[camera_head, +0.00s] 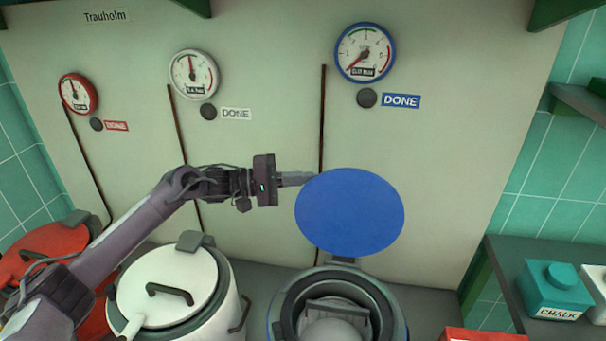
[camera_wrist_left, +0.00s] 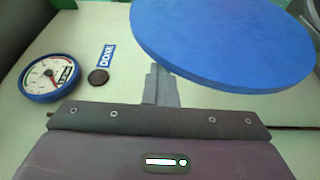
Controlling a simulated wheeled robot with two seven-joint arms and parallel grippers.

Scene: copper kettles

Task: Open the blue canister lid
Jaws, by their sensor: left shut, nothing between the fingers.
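The blue lid (camera_head: 349,212) stands swung up from the blue canister (camera_head: 398,318), its round blue face toward the head camera. The canister's mouth is open and shows a grey shape inside. My left gripper (camera_head: 306,178) is shut and empty, its fingertips at the lid's upper left edge. In the left wrist view the lid (camera_wrist_left: 225,45) fills the upper right, and the shut fingers (camera_wrist_left: 160,78) point to its edge. I cannot tell whether they touch it. My right gripper is out of view.
A white canister (camera_head: 165,285) with its lid down and a red canister (camera_head: 40,250) stand at left. Gauges, including a blue-rimmed one (camera_head: 365,52), and dark buttons (camera_head: 367,98) are on the wall. A teal chalk box (camera_head: 556,290) sits on a shelf at right.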

